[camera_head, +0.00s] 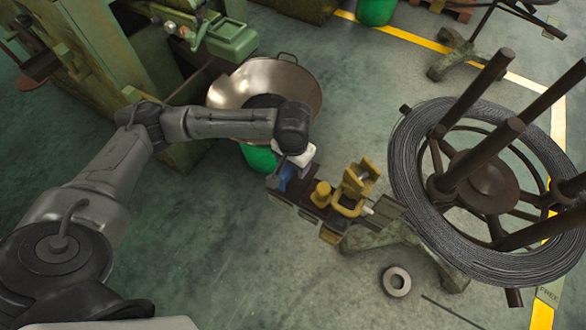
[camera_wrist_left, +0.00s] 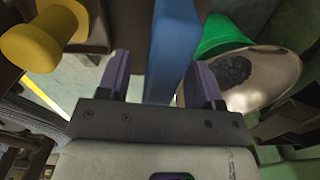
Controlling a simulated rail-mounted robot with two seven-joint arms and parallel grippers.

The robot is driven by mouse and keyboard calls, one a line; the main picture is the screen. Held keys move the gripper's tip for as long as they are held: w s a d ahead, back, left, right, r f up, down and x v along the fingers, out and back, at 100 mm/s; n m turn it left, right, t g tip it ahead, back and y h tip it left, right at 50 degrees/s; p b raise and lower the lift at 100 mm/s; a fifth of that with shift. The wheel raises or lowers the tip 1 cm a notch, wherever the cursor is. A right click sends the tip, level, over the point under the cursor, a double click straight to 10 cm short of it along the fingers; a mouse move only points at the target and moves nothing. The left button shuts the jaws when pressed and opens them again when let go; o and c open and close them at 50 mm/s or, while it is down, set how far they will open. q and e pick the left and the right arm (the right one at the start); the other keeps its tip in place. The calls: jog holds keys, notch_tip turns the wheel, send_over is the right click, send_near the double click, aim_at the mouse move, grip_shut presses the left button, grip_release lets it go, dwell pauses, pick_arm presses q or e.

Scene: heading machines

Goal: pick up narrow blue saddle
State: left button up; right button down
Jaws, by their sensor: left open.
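The narrow blue saddle (camera_head: 286,174) stands at the left end of a small dark bench in the head view, partly hidden by my left gripper (camera_head: 293,168). In the left wrist view the blue saddle (camera_wrist_left: 173,45) is a tall flat bar. It reaches down between the two dark fingers of my left gripper (camera_wrist_left: 160,82). The fingers are open, with a gap on the left side of the saddle; the right finger is close to it, and I cannot tell whether it touches. My right gripper is not in view.
Yellow parts (camera_head: 350,190) stand on the bench right of the saddle; a yellow knob (camera_wrist_left: 38,42) shows in the wrist view. A metal bowl (camera_head: 225,92) on a green base is behind left. A wire coil reel (camera_head: 410,165) stands at right. A ring (camera_head: 387,283) lies on the floor.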

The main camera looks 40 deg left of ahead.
pick_arm(q)
jog(key=shift+f, duration=0.4)
jog(key=shift+c, duration=0.3)
jog(key=c, duration=1)
jog(key=shift+r, duration=0.15)
